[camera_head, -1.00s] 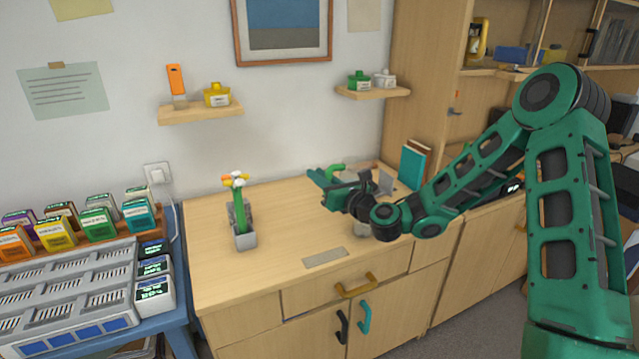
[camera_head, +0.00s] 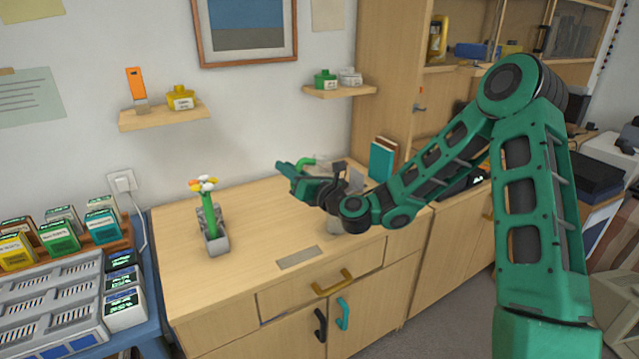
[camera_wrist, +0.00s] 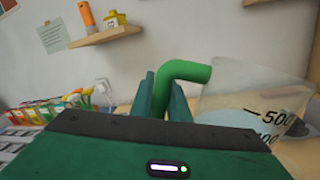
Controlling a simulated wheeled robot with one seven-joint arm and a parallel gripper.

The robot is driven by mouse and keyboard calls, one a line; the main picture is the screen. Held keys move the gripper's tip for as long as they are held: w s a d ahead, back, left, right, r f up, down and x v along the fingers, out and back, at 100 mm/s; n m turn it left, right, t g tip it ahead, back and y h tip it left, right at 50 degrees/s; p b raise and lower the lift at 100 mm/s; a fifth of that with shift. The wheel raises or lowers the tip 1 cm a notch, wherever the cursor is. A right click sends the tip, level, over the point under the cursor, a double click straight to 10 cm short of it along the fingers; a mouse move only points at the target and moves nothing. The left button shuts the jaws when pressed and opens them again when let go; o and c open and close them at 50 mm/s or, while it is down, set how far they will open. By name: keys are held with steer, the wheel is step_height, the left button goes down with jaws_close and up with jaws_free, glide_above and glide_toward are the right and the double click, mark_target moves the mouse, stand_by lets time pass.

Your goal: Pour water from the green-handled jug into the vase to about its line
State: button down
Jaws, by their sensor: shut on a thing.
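My gripper (camera_head: 300,172) is over the back right of the wooden cabinet top, shut on the green handle (camera_wrist: 185,72) of the jug. In the wrist view the jug (camera_wrist: 258,95) is clear, with black graduation marks and bluish water low inside. I cannot tell whether the jug touches the top. The vase is a grey, block-like holder (camera_head: 217,243) with a green-stemmed bunch of flowers (camera_head: 204,190), standing at the left of the top. Its line is not visible.
The cabinet top (camera_head: 255,225) is bare between vase and jug, apart from a flat grey plate (camera_head: 299,257) near the front edge. Books (camera_head: 382,160) stand at the back right. A blue table with grey trays (camera_head: 50,310) stands left. Wall shelves (camera_head: 165,115) hang above.

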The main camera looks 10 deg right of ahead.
stand_by(0.3)
steer(key=shift+d+r+m+t, duration=0.1)
steer(key=shift+r+m+t, duration=0.3)
steer(key=shift+m, duration=0.9)
steer(key=shift+w+d+f+m, duration=0.1)
steer(key=shift+d+f+m, duration=0.15)
steer(key=shift+m, duration=0.4)
steer(key=shift+w+d+f+m, duration=0.15)
steer(key=shift+f+m, duration=0.1)
steer(key=shift+m, duration=0.4)
steer(key=shift+d, duration=0.1)
steer(key=shift+w+d+r+m+t+h, duration=0.1)
steer(key=shift+d+r+m+t+h, duration=0.15)
steer(key=shift+m, duration=0.45)
steer(key=shift+w+d+r+m+t+h, duration=0.15)
steer(key=shift+d+m, duration=0.2)
steer(key=shift+m, duration=0.35)
steer(key=shift+s+d, duration=0.1)
steer(key=shift+d+r+m, duration=0.25)
steer(key=shift+d+m, duration=0.05)
steer(key=shift+m, duration=0.4)
steer(key=shift+d, duration=0.1)
